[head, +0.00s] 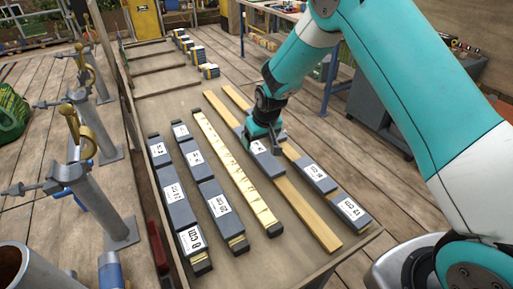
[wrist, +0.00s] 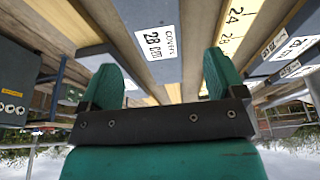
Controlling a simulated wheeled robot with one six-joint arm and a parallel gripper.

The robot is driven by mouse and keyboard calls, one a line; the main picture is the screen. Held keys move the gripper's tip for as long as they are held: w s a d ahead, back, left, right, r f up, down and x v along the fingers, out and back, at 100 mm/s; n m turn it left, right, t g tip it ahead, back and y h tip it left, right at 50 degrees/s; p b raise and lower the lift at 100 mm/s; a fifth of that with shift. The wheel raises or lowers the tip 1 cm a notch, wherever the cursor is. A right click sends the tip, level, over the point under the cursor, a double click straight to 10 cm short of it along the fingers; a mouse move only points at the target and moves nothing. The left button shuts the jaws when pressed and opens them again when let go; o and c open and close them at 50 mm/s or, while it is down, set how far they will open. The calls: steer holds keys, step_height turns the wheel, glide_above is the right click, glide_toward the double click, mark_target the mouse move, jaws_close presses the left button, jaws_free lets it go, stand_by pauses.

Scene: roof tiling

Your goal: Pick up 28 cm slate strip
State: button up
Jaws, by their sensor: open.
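The 28 cm slate strip is a dark grey bar with a white label reading "covers 28 cm". In the wrist view the 28 cm slate strip (wrist: 172,70) lies ahead of and between my fingers. My gripper (wrist: 163,82) is open, with one teal finger on each side and nothing held. In the head view my gripper (head: 272,138) is low over a grey slate strip (head: 266,163) on the pale wooden battens. The gripper partly hides that strip's far end. I cannot tell whether the fingers touch it.
Slate strips (head: 220,208) lie in columns to the left. A yellow marked measuring batten (head: 235,168) runs between them and the gripper. More labelled strips (head: 317,175) lie close on the right. Small stacked bundles (head: 208,71) are at the far end of the board.

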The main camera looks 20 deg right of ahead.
mark_target(257, 147)
steer(key=shift+w+p+x, duration=0.15)
steer(key=shift+p+x, duration=0.3)
steer(key=shift+x, duration=0.9)
steer(key=shift+w+p+x, duration=0.1)
steer(key=shift+p+x, duration=0.3)
steer(key=shift+x, duration=0.95)
steer(key=shift+d+r, duration=0.1)
steer(key=shift+r, duration=0.05)
steer(key=c, duration=1.2)
